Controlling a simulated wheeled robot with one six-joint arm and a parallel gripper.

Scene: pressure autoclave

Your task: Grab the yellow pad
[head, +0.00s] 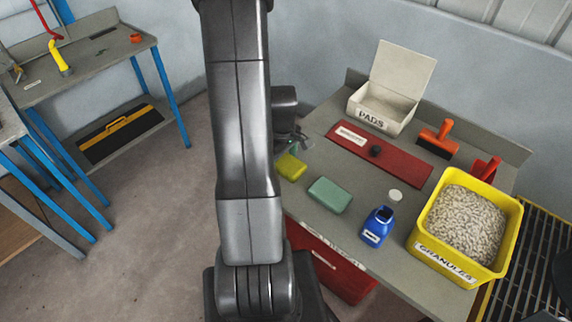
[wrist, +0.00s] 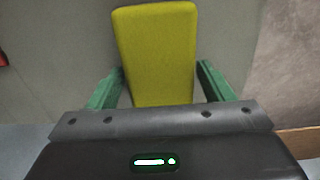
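The yellow pad (head: 291,167) lies flat near the left edge of the grey workbench in the head view. In the wrist view the yellow pad (wrist: 157,52) fills the upper middle, between and beyond two green fingertips. My gripper (wrist: 160,88) is open, with one finger on each side of the pad's near end and a visible gap on both sides. In the head view my gripper (head: 298,143) is partly hidden behind my arm, just above and behind the pad. A green pad (head: 329,195) lies to the right of the yellow one.
The workbench (head: 395,270) also holds a red board (head: 405,172), an open PADS box (head: 380,122), a blue bottle (head: 377,227), a white cap (head: 395,196), an orange-handled brush (head: 437,140) and a yellow granules bin (head: 440,262). A red case (head: 330,262) is below the front edge.

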